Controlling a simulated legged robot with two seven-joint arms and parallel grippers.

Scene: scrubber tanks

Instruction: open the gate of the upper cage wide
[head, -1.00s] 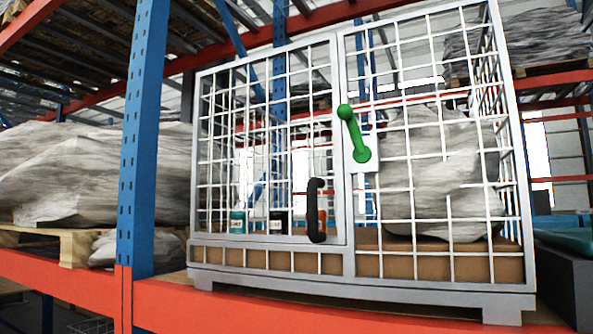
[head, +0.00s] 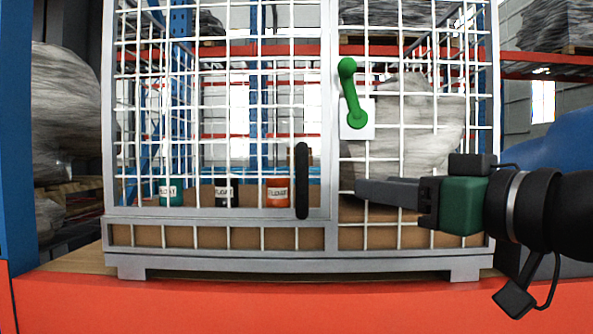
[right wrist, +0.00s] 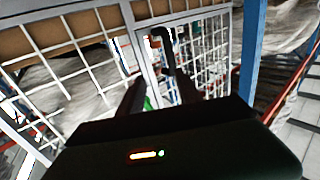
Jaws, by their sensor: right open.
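The upper cage is a white wire cage with a pale grey frame (head: 300,262). Its gate (head: 225,213) is the left front panel and looks closed, flush with the frame. A black upright handle (head: 302,181) sits on the gate's right side. A green latch lever (head: 351,92) points up from a white plate right of the gate. My right gripper (head: 358,190) comes in from the right, its fingers pointing left, short of the black handle. In the right wrist view my right gripper (right wrist: 158,92) is open and empty, with the handle (right wrist: 165,48) beyond its fingers. My left gripper is out of view.
Teal (head: 172,192), black (head: 227,193) and orange (head: 278,192) cans stand inside behind the gate. A wrapped bundle (head: 405,125) fills the cage's right side. An orange shelf beam (head: 300,305) runs below, and a blue post (head: 15,150) stands at the left.

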